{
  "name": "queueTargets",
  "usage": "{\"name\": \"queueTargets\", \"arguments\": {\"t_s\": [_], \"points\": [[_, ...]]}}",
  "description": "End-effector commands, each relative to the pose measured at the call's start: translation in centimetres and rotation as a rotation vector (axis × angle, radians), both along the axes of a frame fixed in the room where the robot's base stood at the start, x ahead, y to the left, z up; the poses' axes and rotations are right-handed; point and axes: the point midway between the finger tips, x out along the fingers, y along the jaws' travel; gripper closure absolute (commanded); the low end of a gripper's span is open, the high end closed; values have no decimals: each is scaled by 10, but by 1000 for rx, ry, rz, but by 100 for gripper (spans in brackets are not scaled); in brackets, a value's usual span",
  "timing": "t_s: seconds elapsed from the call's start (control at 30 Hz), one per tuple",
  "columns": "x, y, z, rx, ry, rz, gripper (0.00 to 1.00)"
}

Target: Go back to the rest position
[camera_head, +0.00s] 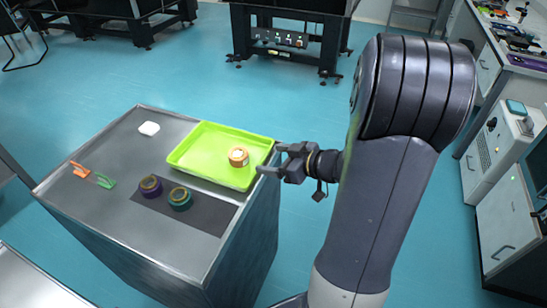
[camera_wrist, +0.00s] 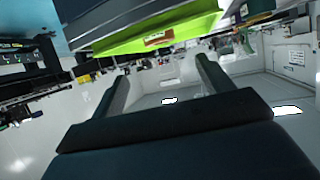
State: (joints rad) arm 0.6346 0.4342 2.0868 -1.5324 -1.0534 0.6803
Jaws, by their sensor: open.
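My gripper (camera_head: 271,159) is just off the right edge of the grey table (camera_head: 139,122), beside the green tray, with my arm reaching in from the right. Its fingers are apart with nothing between them; they also show in the wrist view (camera_wrist: 163,80). The lime-green tray (camera_head: 206,145) lies on the table's right side with an orange roll (camera_head: 238,156) inside it. In the wrist view the tray (camera_wrist: 125,42) appears at the top.
A dark mat (camera_head: 207,212) holds a purple roll (camera_head: 150,187) and a green roll (camera_head: 180,198). An orange clip (camera_head: 80,170), a green clip (camera_head: 104,181) and a white object (camera_head: 149,128) lie to the left. A white cabinet (camera_head: 483,165) stands right.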

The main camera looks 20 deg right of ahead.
Motion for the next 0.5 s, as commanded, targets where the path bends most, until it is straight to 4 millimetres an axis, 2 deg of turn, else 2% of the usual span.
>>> {"name": "queueTargets", "arguments": {"t_s": [0.27, 0.5], "points": [[8, 6, -4, 1, 0, 4, 25], [36, 25, -19, 1, 1, 6, 25]]}}
